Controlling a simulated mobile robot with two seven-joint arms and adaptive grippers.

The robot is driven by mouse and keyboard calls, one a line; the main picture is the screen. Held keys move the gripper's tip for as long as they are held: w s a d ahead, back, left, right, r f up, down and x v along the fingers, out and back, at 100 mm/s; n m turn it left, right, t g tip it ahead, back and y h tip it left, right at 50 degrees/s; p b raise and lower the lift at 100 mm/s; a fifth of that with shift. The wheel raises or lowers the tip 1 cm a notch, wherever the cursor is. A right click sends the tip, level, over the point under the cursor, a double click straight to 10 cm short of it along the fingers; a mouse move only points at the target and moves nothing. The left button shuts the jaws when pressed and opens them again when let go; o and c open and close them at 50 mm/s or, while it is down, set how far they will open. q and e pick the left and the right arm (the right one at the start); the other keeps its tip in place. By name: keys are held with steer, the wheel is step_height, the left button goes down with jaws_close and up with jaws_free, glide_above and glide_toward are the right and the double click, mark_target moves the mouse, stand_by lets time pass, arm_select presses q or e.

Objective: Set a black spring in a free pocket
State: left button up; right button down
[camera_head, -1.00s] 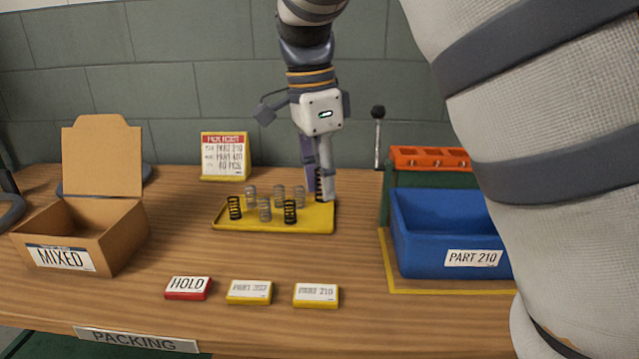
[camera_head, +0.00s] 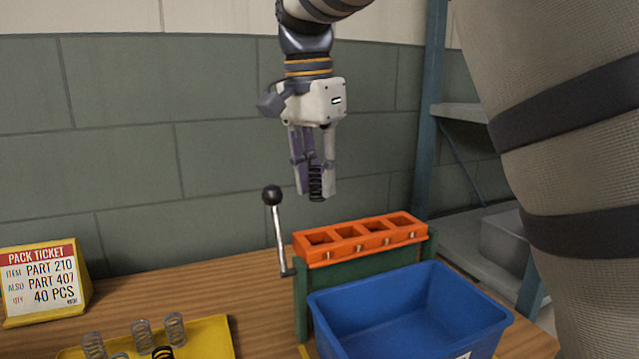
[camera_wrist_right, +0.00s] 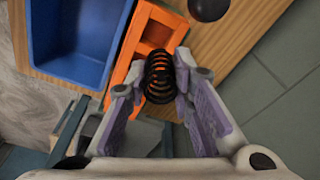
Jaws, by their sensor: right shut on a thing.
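My right gripper (camera_head: 315,190) is shut on a black spring (camera_head: 316,183) and holds it upright in the air above the orange pocket block (camera_head: 362,241). The spring also shows between the fingers in the right wrist view (camera_wrist_right: 159,77). The block has a row of square pockets on top of a green stand (camera_head: 301,300). The pockets that I can see into look empty; in the right wrist view the spring and fingers hide part of the block (camera_wrist_right: 118,75). My left gripper is not in view.
A blue bin (camera_head: 400,312) stands in front of the block. A lever with a black knob (camera_head: 272,195) rises at the block's left end. A yellow tray (camera_head: 212,338) with several springs is at the lower left, beside a pack ticket stand (camera_head: 42,283).

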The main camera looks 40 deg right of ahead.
mark_target(319, 229)
steer(key=shift+s+f, duration=0.3)
steer(key=shift+f, duration=0.35)
step_height(319, 229, down, 6)
steer(key=shift+w+r, duration=0.1)
steer(key=shift+a+f, duration=0.1)
steer(key=shift+f, duration=0.4)
steer(key=c, duration=1.3)
jaws_free()
steer(key=shift+f, duration=0.15)
steer(key=r, duration=0.7)
steer(key=a+r, duration=0.1)
steer(key=r, duration=0.3)
steer(key=shift+a+r, duration=0.1)
steer(key=shift+r, duration=0.2)
step_height(319, 229, up, 5)
steer(key=shift+r, duration=0.1)
